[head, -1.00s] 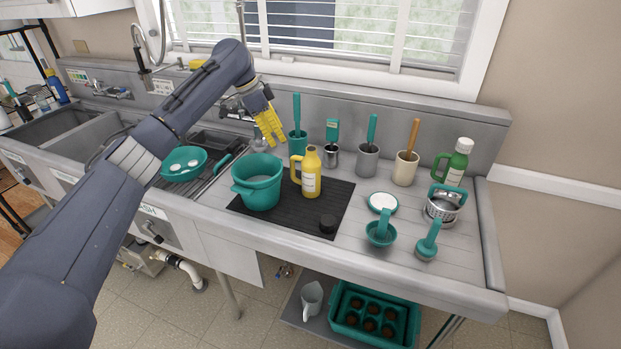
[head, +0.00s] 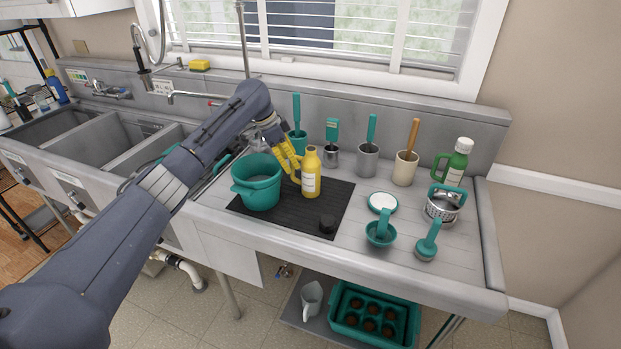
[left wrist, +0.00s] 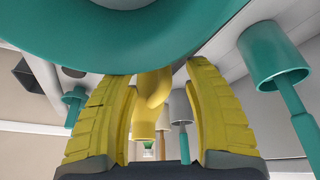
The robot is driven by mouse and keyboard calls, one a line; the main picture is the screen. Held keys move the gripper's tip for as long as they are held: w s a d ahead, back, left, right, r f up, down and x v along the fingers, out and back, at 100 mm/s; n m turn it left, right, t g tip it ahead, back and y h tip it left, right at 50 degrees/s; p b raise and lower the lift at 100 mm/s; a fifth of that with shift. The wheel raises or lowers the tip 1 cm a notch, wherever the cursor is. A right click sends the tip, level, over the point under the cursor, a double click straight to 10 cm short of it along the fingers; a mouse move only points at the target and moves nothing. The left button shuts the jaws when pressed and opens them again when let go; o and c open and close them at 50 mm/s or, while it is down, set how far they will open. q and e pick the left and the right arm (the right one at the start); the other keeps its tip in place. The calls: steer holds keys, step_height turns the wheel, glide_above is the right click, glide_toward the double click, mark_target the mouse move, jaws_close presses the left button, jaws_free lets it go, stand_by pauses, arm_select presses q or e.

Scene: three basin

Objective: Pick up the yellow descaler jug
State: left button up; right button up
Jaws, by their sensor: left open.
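The yellow descaler jug (head: 311,181) stands upright on the black mat (head: 333,203), its handle on the left and a pale label on its front. My left gripper (head: 291,166), with yellow fingers, is just left of the jug at its handle side, pointing down toward it. In the left wrist view the gripper (left wrist: 158,75) is open, and part of the jug (left wrist: 152,90) shows in the gap between the fingers. I cannot tell whether a finger touches it. My right gripper is not in view.
A teal pot (head: 260,187) stands close left of the jug and fills the top of the left wrist view (left wrist: 130,35). Utensil holders, including a grey one (head: 367,163), line the back.

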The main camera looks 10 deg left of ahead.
arm_select(q)
steer(key=shift+w+d+f, duration=0.1)
steer(key=shift+d+f, duration=0.1)
steer(key=shift+f, duration=0.4)
steer(key=shift+c, duration=0.4)
